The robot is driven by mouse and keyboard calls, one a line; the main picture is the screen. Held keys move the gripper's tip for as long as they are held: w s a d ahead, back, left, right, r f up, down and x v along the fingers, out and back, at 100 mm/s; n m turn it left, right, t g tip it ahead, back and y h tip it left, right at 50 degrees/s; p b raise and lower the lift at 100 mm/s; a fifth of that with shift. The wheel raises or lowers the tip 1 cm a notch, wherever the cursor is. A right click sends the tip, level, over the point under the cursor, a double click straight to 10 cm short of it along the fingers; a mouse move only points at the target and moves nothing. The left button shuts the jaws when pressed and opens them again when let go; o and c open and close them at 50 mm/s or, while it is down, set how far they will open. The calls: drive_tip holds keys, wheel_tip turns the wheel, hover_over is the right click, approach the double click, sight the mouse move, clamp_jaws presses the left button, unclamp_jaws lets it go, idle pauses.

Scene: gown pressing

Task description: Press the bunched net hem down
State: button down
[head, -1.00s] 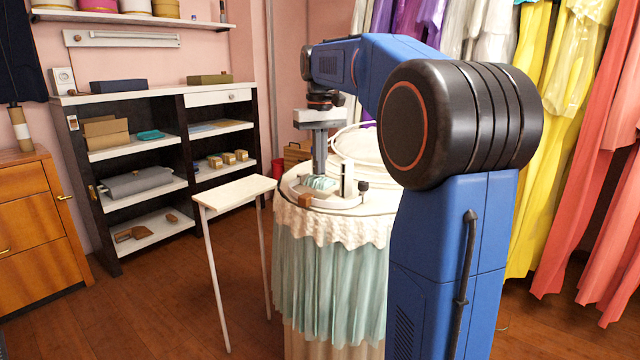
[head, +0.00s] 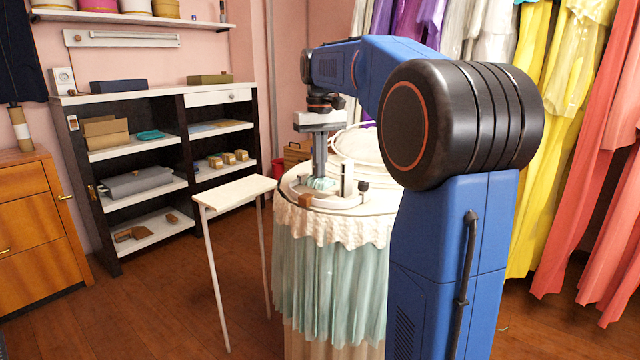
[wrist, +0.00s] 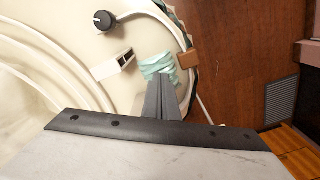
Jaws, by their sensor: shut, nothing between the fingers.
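The bunched net hem (head: 320,183) is a small pale teal, pleated bundle on the cream top of the round gown stand (head: 345,172). In the wrist view the hem (wrist: 158,66) lies just beyond my fingertips, between a white block and a brown block. My gripper (head: 319,176) points straight down with its fingers together and empty, its tips at the hem. In the wrist view the closed fingers (wrist: 163,82) overlap the near edge of the hem. I cannot tell how firmly they touch it.
A black knob (wrist: 104,20), a white upright block (wrist: 114,61) and a brown block (wrist: 189,59) stand close around the hem. A narrow white side table (head: 236,192) stands left of the stand. Shelves (head: 150,90) are behind it, and hanging gowns (head: 540,130) are at right.

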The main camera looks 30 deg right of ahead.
drive_tip(key=shift+f, duration=1.7)
wheel_tip(320, 180, up, 11)
idle(0.8)
idle(0.3)
